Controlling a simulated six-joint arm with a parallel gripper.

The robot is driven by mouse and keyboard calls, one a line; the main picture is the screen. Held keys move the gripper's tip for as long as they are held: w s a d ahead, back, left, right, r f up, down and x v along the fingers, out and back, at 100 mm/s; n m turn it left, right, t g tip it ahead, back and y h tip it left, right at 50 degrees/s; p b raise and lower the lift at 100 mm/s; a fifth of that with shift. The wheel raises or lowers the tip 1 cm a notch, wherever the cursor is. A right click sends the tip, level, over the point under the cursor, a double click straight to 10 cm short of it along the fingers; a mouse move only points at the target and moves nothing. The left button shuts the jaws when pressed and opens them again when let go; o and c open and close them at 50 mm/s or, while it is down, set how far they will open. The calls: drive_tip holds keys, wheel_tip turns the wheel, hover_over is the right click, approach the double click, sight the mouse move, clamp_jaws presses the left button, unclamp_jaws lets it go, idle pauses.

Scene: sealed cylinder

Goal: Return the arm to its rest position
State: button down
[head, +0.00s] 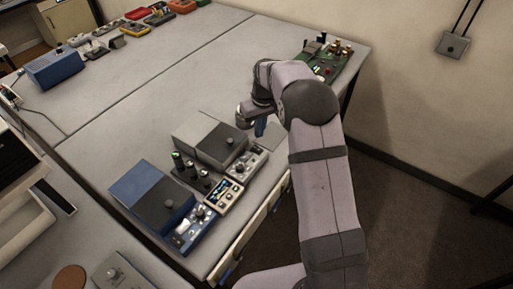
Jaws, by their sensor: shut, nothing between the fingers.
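My arm rises from the bottom of the head view and bends over the right side of the grey table (150,100). My gripper (260,128) points down beside the wrist, above the table near its right edge. It is small and partly hidden by my arm, and it looks shut and empty. It is apart from the devices on the table.
A blue device (150,195), a grey device (210,140) and a small meter (222,197) stand near the front edge, with dark green-topped cylinders (190,168) between them. A green circuit board (325,60) lies at the right corner. The table's middle is clear.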

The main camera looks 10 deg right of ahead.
idle(0.3)
